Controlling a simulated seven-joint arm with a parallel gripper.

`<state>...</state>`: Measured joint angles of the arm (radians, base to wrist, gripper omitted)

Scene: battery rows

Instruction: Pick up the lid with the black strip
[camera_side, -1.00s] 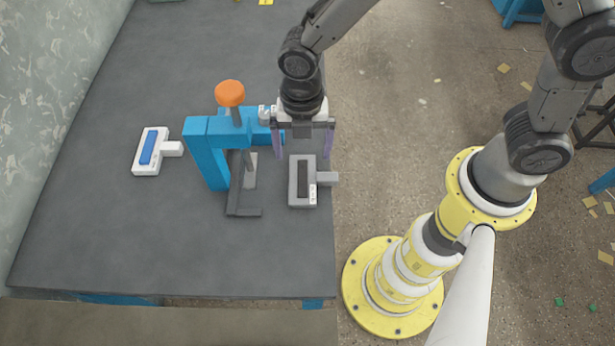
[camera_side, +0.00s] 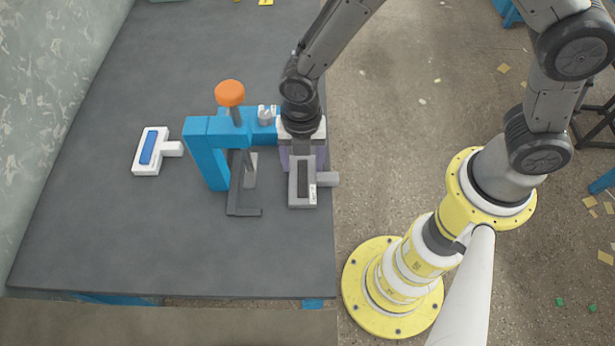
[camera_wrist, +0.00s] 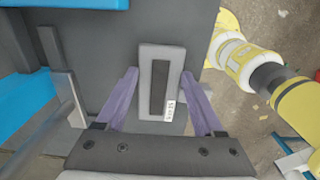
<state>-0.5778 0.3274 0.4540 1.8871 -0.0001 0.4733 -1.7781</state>
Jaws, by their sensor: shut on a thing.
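The grey lid with the black strip (camera_side: 294,197) lies flat on the dark table near its right edge, with a small printed white label and a grey block at its right side. In the wrist view the same lid (camera_wrist: 149,105) is between the fingers, label toward the wrist. My gripper (camera_side: 302,164) points down over the lid's far part. Its purple fingers stand one on each long side, and my gripper (camera_wrist: 158,76) is shut on the lid in the wrist view. The lid shows no visible gap from the table.
A blue clamp-like frame (camera_side: 205,150) with an orange knob (camera_side: 230,93) stands close left of my gripper. A white lid with a blue strip (camera_side: 147,150) lies further left. The front of the dark table (camera_side: 180,255) is clear.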

